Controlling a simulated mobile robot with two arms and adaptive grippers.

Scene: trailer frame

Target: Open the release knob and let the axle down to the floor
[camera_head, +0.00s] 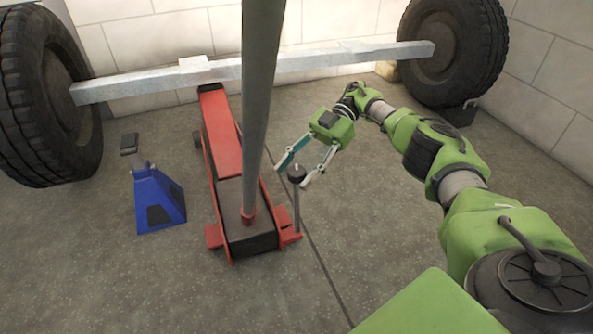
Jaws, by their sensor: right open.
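A red floor jack (221,137) stands on the floor with its front end under the grey axle beam (288,62). The axle runs between two large black wheels, left (45,95) and right (455,45). A long grey handle (259,100) rises from the jack's rear. The dark release knob (296,173) sits on a thin upright rod to the right of the handle. My right gripper (292,178) is open, with its two fingers on either side of the knob; I cannot tell if they touch it. My left gripper is not in view.
A blue jack stand (157,199) stands left of the jack, clear of the axle. A dark block (460,113) sits at the right wheel. Pale block walls (140,48) close off the back and right. The front floor (150,285) is clear.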

